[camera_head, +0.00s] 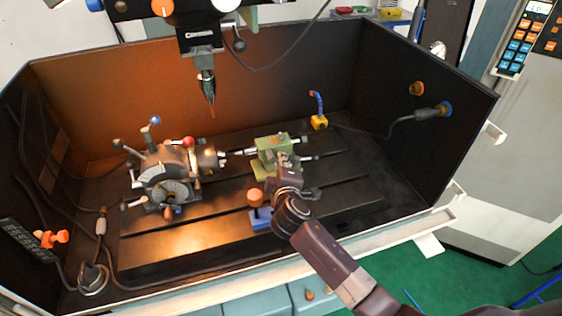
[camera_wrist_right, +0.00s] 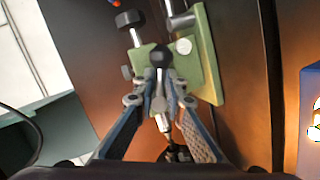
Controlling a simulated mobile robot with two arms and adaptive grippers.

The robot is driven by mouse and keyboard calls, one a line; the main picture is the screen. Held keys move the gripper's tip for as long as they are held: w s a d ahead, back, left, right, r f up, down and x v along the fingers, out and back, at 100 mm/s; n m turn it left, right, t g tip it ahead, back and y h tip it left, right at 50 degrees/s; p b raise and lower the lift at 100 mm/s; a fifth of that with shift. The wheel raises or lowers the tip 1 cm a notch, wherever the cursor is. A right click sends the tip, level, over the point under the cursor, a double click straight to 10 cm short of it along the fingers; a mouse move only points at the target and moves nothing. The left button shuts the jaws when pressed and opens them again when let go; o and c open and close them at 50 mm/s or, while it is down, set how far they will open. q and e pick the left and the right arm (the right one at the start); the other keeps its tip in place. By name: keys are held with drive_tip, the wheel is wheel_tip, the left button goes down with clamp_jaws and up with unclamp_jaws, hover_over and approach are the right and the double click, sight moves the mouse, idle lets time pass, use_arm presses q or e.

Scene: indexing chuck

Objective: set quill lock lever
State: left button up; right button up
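The green tailstock (camera_head: 265,153) stands on the slotted table right of the indexing head. In the right wrist view its green body (camera_wrist_right: 207,60) fills the top middle. A lever with a black ball knob (camera_wrist_right: 160,54) shows there in front of the tailstock. My right gripper (camera_head: 284,166) is at the tailstock's near side. In the wrist view its two fingers (camera_wrist_right: 161,82) stand on either side of the lever, just below the knob. I cannot tell whether they touch it. My left gripper is not in view.
The indexing head (camera_head: 168,172) with several levers stands left of the tailstock. The mill spindle (camera_head: 206,85) hangs above and behind. A blue-based thing with an orange knob (camera_head: 256,197) stands close left of my right arm. Dark walls (camera_head: 390,110) enclose the table.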

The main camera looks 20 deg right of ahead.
clamp_jaws()
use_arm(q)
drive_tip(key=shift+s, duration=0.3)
